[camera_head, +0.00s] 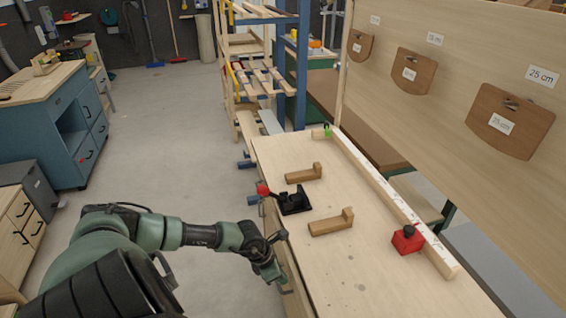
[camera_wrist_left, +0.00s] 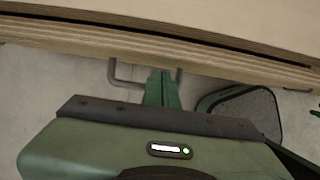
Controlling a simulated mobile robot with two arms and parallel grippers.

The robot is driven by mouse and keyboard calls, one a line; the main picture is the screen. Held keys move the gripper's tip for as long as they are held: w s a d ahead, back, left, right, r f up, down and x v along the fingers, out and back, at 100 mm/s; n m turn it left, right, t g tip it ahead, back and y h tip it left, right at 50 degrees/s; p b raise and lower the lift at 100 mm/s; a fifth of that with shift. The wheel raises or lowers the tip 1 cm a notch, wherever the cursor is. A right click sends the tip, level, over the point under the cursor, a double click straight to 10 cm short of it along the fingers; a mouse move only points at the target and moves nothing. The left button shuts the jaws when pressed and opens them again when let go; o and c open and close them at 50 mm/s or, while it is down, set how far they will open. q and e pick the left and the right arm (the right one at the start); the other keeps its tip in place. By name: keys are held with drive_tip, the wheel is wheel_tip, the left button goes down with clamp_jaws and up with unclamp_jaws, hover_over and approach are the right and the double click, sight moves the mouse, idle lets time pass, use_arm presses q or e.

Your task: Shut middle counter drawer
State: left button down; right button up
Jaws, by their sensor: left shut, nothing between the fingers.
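The wooden counter (camera_head: 330,235) stands at the right in the head view, its drawer side facing left. In the left wrist view a drawer front (camera_wrist_left: 225,68) runs across the top as a plywood edge, with a narrow dark gap behind it. How far the drawer stands out is hard to tell. A grey bar handle (camera_wrist_left: 113,72) sticks out from this front. My left gripper (camera_head: 281,284) is at the counter's side; in the wrist view its green fingers (camera_wrist_left: 162,88) are shut and empty, pointing at the front between the handle's ends. Contact is unclear. My right gripper is out of view.
On the counter top are a black clamp with a red knob (camera_head: 292,199), wooden L-shaped pieces (camera_head: 331,223), a red block (camera_head: 407,239) and a long rail (camera_head: 385,192). A blue cabinet (camera_head: 62,135) stands at the left. The floor (camera_head: 175,130) between is clear.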

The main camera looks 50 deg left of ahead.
use_arm(q)
drive_tip(key=shift+w+d+f, duration=0.15)
drive_tip(key=shift+w+f, duration=0.05)
drive_tip(key=shift+f, duration=0.35)
